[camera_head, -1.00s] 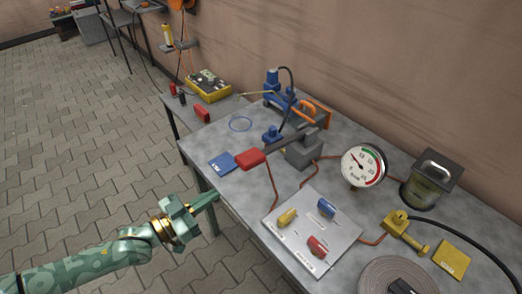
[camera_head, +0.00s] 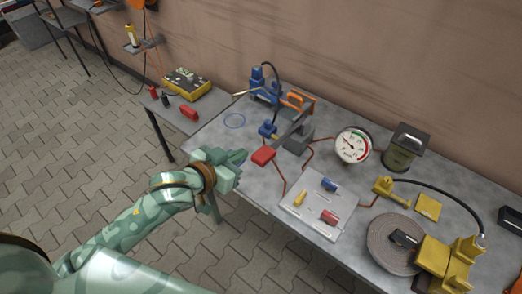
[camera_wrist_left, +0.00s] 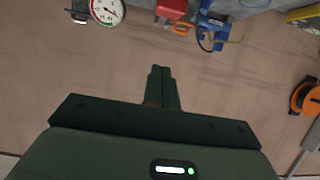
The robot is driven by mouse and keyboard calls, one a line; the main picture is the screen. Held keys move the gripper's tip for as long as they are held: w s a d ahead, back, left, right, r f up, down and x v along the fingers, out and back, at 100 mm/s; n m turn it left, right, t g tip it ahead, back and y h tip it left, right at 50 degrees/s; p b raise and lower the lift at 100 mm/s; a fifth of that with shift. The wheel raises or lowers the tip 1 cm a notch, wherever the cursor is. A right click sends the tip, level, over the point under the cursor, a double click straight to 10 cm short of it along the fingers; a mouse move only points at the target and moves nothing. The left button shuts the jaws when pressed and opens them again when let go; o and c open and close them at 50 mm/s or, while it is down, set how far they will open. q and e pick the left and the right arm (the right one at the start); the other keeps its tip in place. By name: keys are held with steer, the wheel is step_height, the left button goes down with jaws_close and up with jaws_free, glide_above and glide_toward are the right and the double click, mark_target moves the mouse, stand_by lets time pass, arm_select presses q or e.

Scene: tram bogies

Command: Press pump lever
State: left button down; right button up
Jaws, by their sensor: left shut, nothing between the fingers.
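The pump lever is a grey bar with a red grip (camera_head: 262,156). It reaches out to the left from a grey pump block (camera_head: 299,140) on the table. The red grip also shows at the top of the left wrist view (camera_wrist_left: 172,8). My left gripper (camera_head: 242,155) is shut and empty, just left of the red grip over the table's left edge. I cannot tell whether it touches the grip. Its closed fingers also show in the left wrist view (camera_wrist_left: 161,73). A round pressure gauge (camera_head: 352,145) stands right of the pump block. My right gripper is not in view.
A grey panel (camera_head: 319,222) with yellow, blue and red handles lies in front of the pump. A blue device (camera_head: 264,88) stands behind it. A lantern-like can (camera_head: 402,150), a coiled grey hose (camera_head: 392,243) and yellow fittings (camera_head: 398,193) are to the right. The wall closes the back.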

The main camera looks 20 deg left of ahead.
arm_select(q)
steer(key=b, duration=0.3)
glide_above(260, 158)
steer(key=w, duration=0.1)
step_height(260, 158, down, 4)
steer(key=shift+d, duration=0.15)
steer(key=f, duration=0.1)
steer(key=f+b, duration=0.1)
steer(key=shift+s+f, duration=0.3)
steer(key=shift+f, duration=0.1)
steer(key=shift+s+f, duration=0.1)
steer(key=shift+f, duration=0.35)
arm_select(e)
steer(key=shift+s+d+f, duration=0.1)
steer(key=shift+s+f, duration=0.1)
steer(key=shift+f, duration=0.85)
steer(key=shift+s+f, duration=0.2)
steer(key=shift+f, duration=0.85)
arm_select(q)
steer(key=shift+a, duration=0.2)
